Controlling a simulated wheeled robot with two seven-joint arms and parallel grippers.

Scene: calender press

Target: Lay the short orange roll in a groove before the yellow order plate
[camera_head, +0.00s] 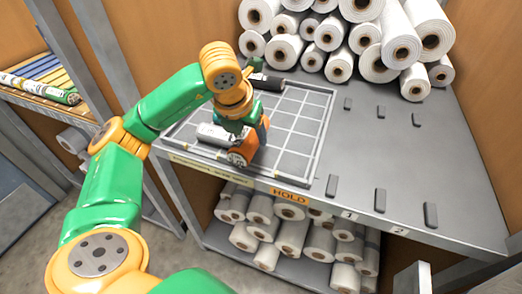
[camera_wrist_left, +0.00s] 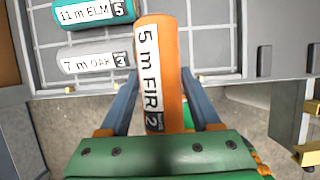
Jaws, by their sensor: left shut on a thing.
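My left gripper (camera_head: 250,140) is shut on the short orange roll (camera_wrist_left: 170,75), labelled "5 m FIR 2". The roll is between both fingers in the left wrist view. In the head view the orange roll (camera_head: 243,157) shows its end below the gripper, over the front of the gridded tray; I cannot tell whether it touches. A pale yellow strip (camera_head: 210,171) with unreadable text and an orange-yellow HOLD plate (camera_head: 290,195) are on the front edge. Dark blocks, such as one by plate 1 (camera_head: 332,186), stand in two rows and bound grooves. My right gripper is not in view.
A silver roll (camera_head: 213,134) marked OAK and a teal ELM roll (camera_wrist_left: 95,14) lie on the gridded tray (camera_head: 310,130). A dark roll (camera_head: 267,82) is behind. White rolls (camera_head: 340,40) pile at the back.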

